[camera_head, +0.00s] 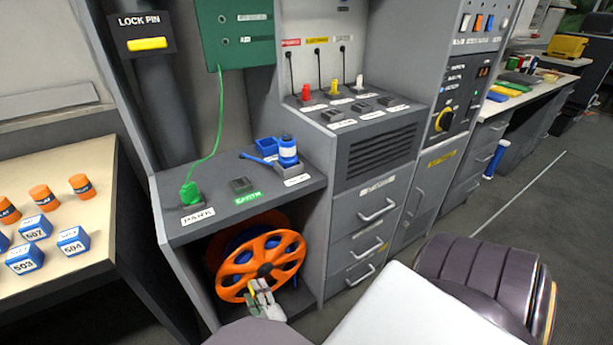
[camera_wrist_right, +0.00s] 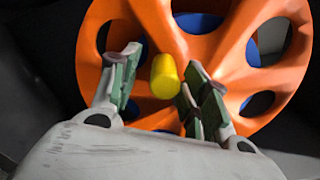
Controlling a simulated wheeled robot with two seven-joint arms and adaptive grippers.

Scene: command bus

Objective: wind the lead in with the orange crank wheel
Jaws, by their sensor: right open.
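The orange crank wheel (camera_head: 240,262) stands upright in the open bay under the grey counter, with a blue drum behind it. My right gripper (camera_head: 258,290) is at the wheel's lower front. In the right wrist view the wheel (camera_wrist_right: 265,25) fills the upper part. A yellow crank knob (camera_wrist_right: 165,77) sticks out from it between the two open fingers of my right gripper (camera_wrist_right: 158,95). The fingers stand apart around the knob; I cannot tell whether either touches it. A green lead (camera_head: 219,115) runs from the green panel down to a green plug (camera_head: 189,193) on the counter. My left gripper is out of view.
The counter (camera_head: 240,207) overhangs the wheel, and drawers (camera_head: 370,230) stand to its right. A dark padded seat (camera_head: 480,275) is at lower right.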

